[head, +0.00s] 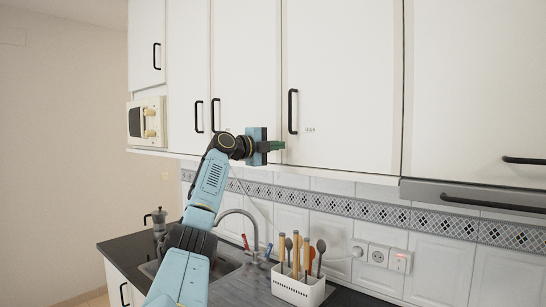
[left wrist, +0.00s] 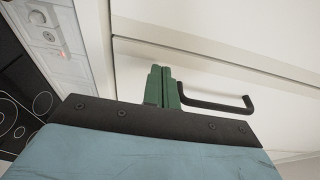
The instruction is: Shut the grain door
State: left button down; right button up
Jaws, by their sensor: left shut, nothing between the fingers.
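A white upper cabinet door (head: 345,80) with a small label too small to read and a black handle (head: 292,111) is in the middle of the head view. It looks flush or nearly flush with its neighbours; I cannot tell whether a small gap stays. My left gripper (head: 279,145) is shut and empty at this door's lower left corner, below the handle. In the left wrist view its green fingers (left wrist: 162,84) point at the door beside the black handle (left wrist: 217,104), apart from it. I cannot tell whether the fingertips touch the door. My right gripper is not in view.
A neighbouring door (head: 246,70) is on the left, with a similar small label. A microwave (head: 147,122) is further left. Below are a faucet (head: 238,215), a white utensil holder (head: 298,288) and a moka pot (head: 157,220). A range hood (head: 470,195) is at the right.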

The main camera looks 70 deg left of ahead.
pick_arm(q)
jog(key=s+a+p, duration=0.5)
jog(key=s+a, duration=0.1)
jog(key=s, duration=0.3)
jog(key=shift+s+r, duration=0.15)
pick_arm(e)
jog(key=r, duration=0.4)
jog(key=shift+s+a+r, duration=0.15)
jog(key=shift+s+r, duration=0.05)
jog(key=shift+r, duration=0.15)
